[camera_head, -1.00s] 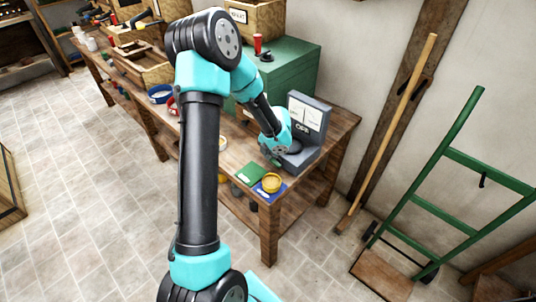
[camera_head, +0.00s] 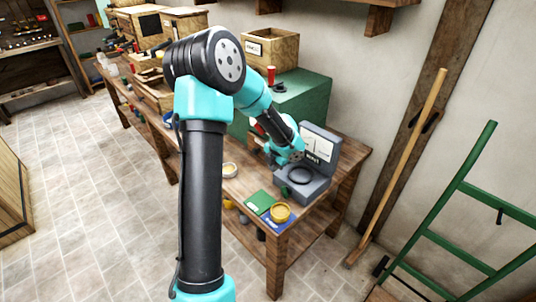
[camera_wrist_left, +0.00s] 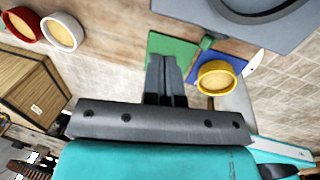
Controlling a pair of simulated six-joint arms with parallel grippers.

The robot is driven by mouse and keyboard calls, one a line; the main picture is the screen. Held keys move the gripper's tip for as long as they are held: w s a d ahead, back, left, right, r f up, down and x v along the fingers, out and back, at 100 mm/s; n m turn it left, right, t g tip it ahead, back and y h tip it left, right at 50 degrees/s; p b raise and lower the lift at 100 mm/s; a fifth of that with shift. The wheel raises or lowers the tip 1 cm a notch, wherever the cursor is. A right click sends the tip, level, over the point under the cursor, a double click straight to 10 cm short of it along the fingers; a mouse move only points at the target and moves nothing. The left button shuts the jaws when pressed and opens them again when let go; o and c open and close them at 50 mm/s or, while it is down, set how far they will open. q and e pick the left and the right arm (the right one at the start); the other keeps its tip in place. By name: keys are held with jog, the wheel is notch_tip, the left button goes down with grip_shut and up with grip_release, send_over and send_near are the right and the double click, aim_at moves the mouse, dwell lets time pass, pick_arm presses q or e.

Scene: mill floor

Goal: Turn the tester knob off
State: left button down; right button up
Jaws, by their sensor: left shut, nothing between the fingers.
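The grey tester (camera_head: 306,187) stands at the near end of the wooden bench, with a raised panel with white dials (camera_head: 318,147) and a dark round ring on its base. A small dark knob-like part (camera_head: 284,191) shows at its front left; its setting is too small to read. My left gripper (camera_head: 297,157) is above and behind the base, left of the dial panel, partly hidden by its own wrist. In the left wrist view its fingers (camera_wrist_left: 166,78) are together and empty, with the tester's grey base (camera_wrist_left: 215,14) at the top edge. My right gripper is out of view.
A green card (camera_head: 260,202) and a yellow bowl (camera_head: 280,213) on a blue card lie in front of the tester. A green cabinet (camera_head: 300,100) stands behind it. A broom handle (camera_head: 410,150) and green hand truck (camera_head: 450,215) stand right of the bench.

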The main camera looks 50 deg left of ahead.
pick_arm(q)
jog(key=a+r, duration=0.3)
jog(key=a, duration=0.1)
jog(key=shift+s+r, duration=0.1)
jog(key=shift+r, duration=0.25)
jog(key=shift+d, duration=0.1)
